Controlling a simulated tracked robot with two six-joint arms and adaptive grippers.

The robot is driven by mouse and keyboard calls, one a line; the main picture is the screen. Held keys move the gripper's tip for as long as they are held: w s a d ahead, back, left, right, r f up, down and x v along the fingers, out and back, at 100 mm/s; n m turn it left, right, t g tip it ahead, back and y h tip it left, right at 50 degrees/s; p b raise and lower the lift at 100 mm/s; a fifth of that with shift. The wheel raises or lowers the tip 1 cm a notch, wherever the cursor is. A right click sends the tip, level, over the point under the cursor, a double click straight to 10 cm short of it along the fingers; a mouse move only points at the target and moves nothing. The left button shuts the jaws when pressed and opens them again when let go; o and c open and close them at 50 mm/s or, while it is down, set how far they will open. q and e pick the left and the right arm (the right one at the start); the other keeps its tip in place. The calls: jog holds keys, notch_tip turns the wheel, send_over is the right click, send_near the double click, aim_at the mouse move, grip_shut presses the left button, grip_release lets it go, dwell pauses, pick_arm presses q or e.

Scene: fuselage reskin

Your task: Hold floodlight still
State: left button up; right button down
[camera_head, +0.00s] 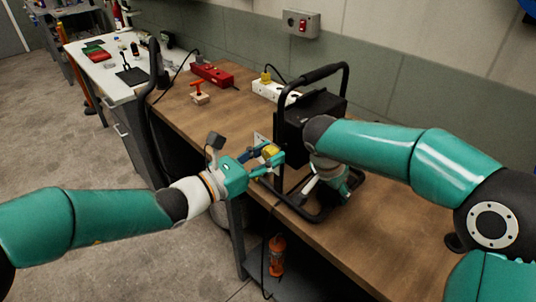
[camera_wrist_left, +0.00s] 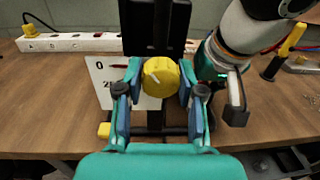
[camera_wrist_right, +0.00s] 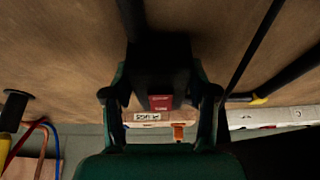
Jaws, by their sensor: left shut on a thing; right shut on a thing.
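The floodlight (camera_head: 310,112) is a black box in a black tubular stand, upright on the wooden workbench. In the left wrist view its dark body (camera_wrist_left: 155,28) rises behind a yellow knob (camera_wrist_left: 160,77) and a white marked plate (camera_wrist_left: 102,85). My left gripper (camera_wrist_left: 160,90) is shut on the yellow knob, a finger at each side. My right gripper (camera_wrist_right: 162,95) is shut on a black part of the floodlight, with a red label between the fingers. In the head view my right arm hides that grip and part of the stand.
A white power strip (camera_head: 272,90) lies behind the floodlight. A red power strip (camera_head: 211,75) and a red-handled tool (camera_head: 199,92) lie to its left. A switch box (camera_head: 300,24) is on the wall. An orange bottle (camera_head: 277,255) stands below the bench. The right front bench top is clear.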

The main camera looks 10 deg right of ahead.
pick_arm(q)
jog(key=n, duration=0.6)
jog(key=shift+w+a, duration=0.2)
jog(key=n, duration=0.5)
jog(key=shift+f+t, duration=0.1)
jog(key=shift+t, duration=0.3)
jog(key=shift+n, duration=0.3)
jog(key=o, duration=1)
jog(key=shift+o, duration=0.8)
jog(key=shift+s, duration=0.15)
jog(key=v, duration=1.1)
jog(key=shift+a, duration=0.4)
jog(key=shift+f, duration=0.15)
